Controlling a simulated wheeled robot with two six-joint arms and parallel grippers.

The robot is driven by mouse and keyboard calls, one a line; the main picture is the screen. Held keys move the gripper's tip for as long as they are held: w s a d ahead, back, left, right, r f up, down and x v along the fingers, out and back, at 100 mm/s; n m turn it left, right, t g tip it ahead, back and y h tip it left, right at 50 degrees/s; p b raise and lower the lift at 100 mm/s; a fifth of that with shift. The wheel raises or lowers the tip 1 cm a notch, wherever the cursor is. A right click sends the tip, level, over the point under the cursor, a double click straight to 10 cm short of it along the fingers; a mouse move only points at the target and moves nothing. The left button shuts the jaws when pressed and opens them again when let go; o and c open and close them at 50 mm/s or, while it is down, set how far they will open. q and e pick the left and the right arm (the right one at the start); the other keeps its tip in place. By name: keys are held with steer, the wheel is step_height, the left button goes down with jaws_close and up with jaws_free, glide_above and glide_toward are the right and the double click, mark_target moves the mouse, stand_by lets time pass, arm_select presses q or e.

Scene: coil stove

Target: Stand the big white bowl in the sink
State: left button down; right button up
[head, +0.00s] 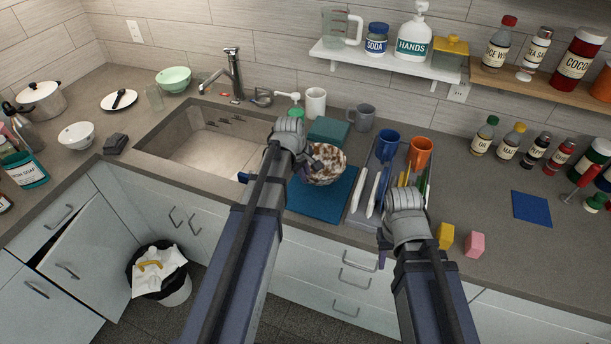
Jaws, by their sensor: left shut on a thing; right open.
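The big white bowl (327,170), stained brown inside, is at the blue mat (318,198) right of the sink. My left gripper (303,168) is shut on its left rim; the gripper and forearm hide part of the bowl's left side. I cannot tell whether the bowl rests on the mat or is slightly above it. The sink (207,150) is a beige basin to the left, and its visible part looks empty. My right gripper (400,190) is open and empty, over the front part of the dish rack (362,207).
The dish rack holds a blue cup (387,146), an orange cup (420,152) and cutlery. A faucet (234,75) rises behind the sink. A soap pump (295,104), white mug (316,102) and teal block (328,131) stand behind the bowl. A smaller white bowl (76,136) is far left.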

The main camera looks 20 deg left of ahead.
arm_select(q)
step_height(320, 180, up, 6)
steer(key=p, duration=0.4)
steer(key=shift+f, duration=0.25)
